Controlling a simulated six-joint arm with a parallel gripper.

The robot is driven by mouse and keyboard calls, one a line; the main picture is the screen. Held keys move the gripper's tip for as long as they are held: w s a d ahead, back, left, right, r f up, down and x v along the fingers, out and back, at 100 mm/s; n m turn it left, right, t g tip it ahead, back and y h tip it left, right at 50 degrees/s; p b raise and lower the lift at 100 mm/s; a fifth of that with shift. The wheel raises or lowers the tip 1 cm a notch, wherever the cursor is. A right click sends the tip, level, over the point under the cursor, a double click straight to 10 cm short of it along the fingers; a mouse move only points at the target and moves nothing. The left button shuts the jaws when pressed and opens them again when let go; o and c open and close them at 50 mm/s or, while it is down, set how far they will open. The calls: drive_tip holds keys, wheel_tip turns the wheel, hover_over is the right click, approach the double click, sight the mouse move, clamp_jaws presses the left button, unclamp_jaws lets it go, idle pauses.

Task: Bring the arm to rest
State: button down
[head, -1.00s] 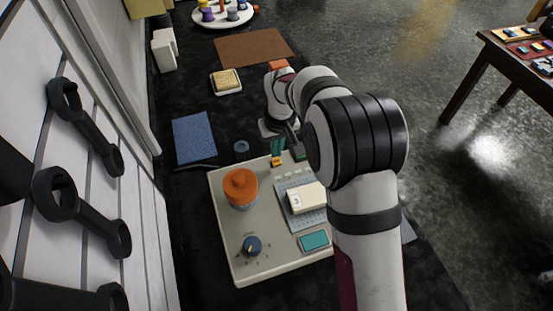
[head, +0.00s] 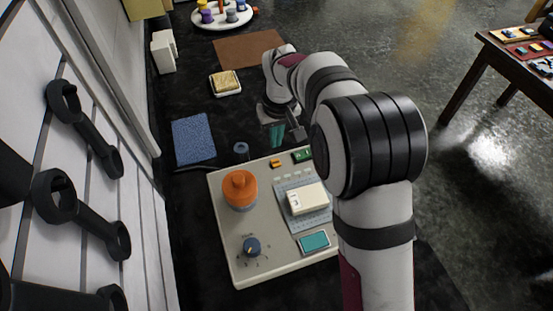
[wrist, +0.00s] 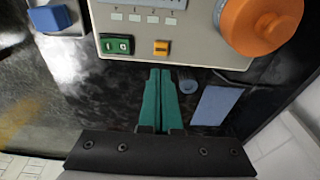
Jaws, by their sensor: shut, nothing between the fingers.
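My gripper (head: 277,137) is past the far edge of the beige panel (head: 228,258), above the dark mat. Its two teal fingers (wrist: 160,72) are together in the wrist view, with nothing between them. The panel carries an orange-lidded jar (head: 240,186), a white box (head: 307,198) on a grey-blue plate, a dark blue knob (head: 251,246) and a teal screen (head: 314,242). A small orange switch (head: 275,163) and a green switch (head: 302,155) sit at its far edge. Both also show in the wrist view, orange (wrist: 161,47) and green (wrist: 117,44). My arm covers the panel's right side.
A blue pad (head: 193,138), a small round blue-grey piece (head: 241,148) and a white dish with a tan block (head: 225,83) lie left of my gripper. A brown mat (head: 235,52) and a round white tray (head: 222,24) lie beyond. Wrenches hang at the left wall.

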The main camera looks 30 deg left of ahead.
drive_tip(key=s+d+r+m, duration=0.3)
drive_tip(key=s+d, duration=0.1)
drive_tip(key=d, duration=0.3)
drive_tip(key=s+d+r+m, duration=0.2)
drive_tip(key=s+d+r, duration=0.1)
drive_tip(key=d, duration=0.4)
drive_tip(key=s+d+r+m, duration=0.3)
drive_tip(key=s+d+r, duration=0.1)
drive_tip(key=d, duration=0.3)
drive_tip(key=s+d+f+m, duration=0.1)
drive_tip(key=s+d+m, duration=0.2)
drive_tip(key=s, duration=0.4)
drive_tip(key=s+d+f+m+g, duration=0.1)
drive_tip(key=s+d+m, duration=0.2)
drive_tip(key=s, duration=0.5)
drive_tip(key=shift+s+d+f+m+y, duration=0.15)
drive_tip(key=shift+d+f+m+y, duration=0.05)
drive_tip(key=shift+d+m+y, duration=0.1)
